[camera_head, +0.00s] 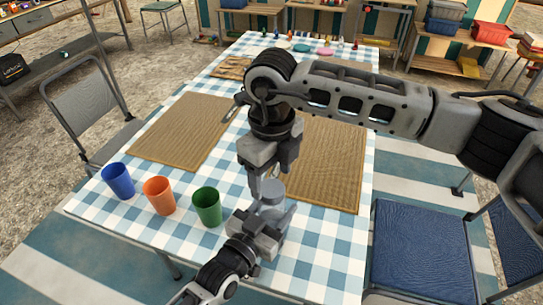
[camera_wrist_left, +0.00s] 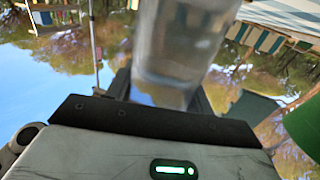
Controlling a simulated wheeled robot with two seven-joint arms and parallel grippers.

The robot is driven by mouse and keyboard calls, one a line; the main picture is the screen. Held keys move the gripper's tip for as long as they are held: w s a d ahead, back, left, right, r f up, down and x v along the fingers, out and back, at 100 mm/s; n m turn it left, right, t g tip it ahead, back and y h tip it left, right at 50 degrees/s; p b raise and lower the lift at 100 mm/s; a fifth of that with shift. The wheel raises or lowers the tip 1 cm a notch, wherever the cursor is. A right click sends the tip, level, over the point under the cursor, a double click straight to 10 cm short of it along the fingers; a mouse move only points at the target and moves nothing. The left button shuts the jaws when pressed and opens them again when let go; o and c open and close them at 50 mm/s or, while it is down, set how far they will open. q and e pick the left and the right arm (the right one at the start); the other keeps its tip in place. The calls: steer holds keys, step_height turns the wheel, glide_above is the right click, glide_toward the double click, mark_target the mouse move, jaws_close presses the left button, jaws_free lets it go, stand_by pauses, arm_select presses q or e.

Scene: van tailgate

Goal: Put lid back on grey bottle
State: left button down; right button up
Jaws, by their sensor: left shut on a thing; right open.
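The grey bottle (camera_head: 271,194) is near the front middle of the table, above the checked cloth. My left gripper (camera_head: 272,213) is shut on it from below and in front. In the left wrist view the bottle (camera_wrist_left: 180,45) is a blurred, grey, see-through shape between the fingers. My right gripper (camera_head: 268,181) points down just above the bottle, with its fingers open around the bottle's top. I cannot make out a separate lid; the right gripper partly hides the bottle's top.
Blue (camera_head: 118,181), orange (camera_head: 159,195) and green (camera_head: 207,206) cups stand in a row left of the grippers. Woven mats (camera_head: 183,130) lie behind. Plates (camera_head: 302,48) and small items are at the table's far end. The front right cloth is clear.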

steer(key=shift+f, duration=1.4)
steer(key=shift+c, duration=0.2)
steer(key=c, duration=0.9)
steer(key=shift+c, duration=0.2)
steer(key=o, duration=1.1)
steer(key=shift+o, duration=0.2)
